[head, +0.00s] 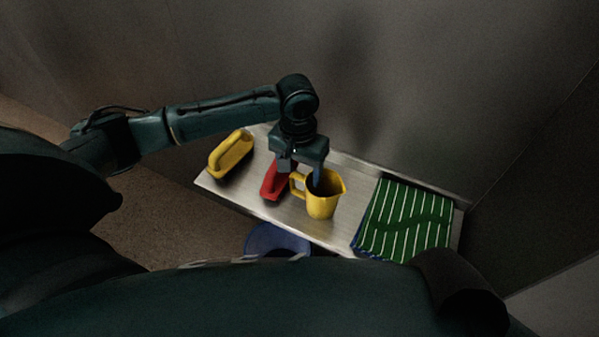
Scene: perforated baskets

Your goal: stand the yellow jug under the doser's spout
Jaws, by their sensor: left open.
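The yellow jug (324,206) stands upright on a metal shelf, its handle toward the left of the picture. My left gripper (303,173) points down at the jug from above, close to its handle and rim. It is open; one finger shows at the jug's mouth, and I cannot tell whether it touches. The gripper hides part of the jug's rim. I see no doser or spout that I can make out. My right gripper is not in view.
The metal shelf (218,190) runs along the wall. A red block-like item (271,183) lies just left of the jug, and a yellow handled item (231,153) farther left. A green striped cloth stack (405,222) lies right. A blue bucket-like container (277,238) is below the front edge.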

